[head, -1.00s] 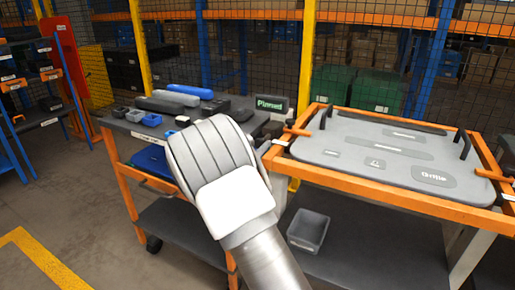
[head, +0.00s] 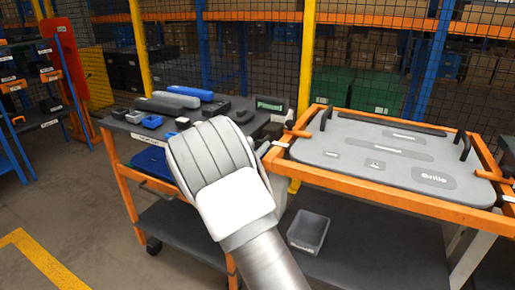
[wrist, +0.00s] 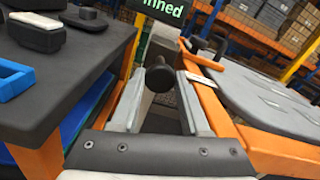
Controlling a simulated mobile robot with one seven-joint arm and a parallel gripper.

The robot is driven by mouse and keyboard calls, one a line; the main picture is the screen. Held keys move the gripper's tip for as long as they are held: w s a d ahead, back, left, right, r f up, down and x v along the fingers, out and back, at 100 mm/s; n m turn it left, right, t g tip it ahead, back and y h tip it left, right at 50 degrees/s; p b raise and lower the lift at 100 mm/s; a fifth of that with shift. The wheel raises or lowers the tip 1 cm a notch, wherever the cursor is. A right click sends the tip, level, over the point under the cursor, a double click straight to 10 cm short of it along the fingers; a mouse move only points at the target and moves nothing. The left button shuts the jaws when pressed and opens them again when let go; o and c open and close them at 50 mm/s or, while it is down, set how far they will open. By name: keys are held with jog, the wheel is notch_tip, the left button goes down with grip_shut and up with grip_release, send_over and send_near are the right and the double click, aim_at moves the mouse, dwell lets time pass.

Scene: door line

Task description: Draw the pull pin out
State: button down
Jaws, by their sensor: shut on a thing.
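The pull pin shows as a dark round knob (wrist: 159,75) between the two grey fingers of my gripper (wrist: 160,88) in the wrist view. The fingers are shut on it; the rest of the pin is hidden. The knob sits in the gap between the dark bench at left and the orange-framed cart at right. In the head view my arm hides the fingers and the pin. A small dark sign (head: 270,104) behind the gripper reads "Pinned" in green.
The orange-framed cart (head: 395,198) carries a grey panel (head: 345,165) with black handles and orange clamps. A grey bin (head: 308,233) stands on a lower shelf. Mesh fencing closes the back.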

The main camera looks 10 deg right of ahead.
dwell(0.9)
jog(key=p+v, duration=0.1)
jog(key=v, duration=0.2)
jog(key=shift+s+a+f, duration=0.1)
jog(key=shift+s+f, duration=0.05)
jog(key=c, duration=0.7)
grip_release()
jog(key=shift+s, duration=0.1)
jog(key=shift+o, duration=0.2)
jog(key=shift+a, duration=0.1)
jog(key=p+v, duration=0.2)
jog(key=v, duration=1.5)
jog(key=shift+s+p, duration=0.15)
jog(key=shift+p, duration=0.2)
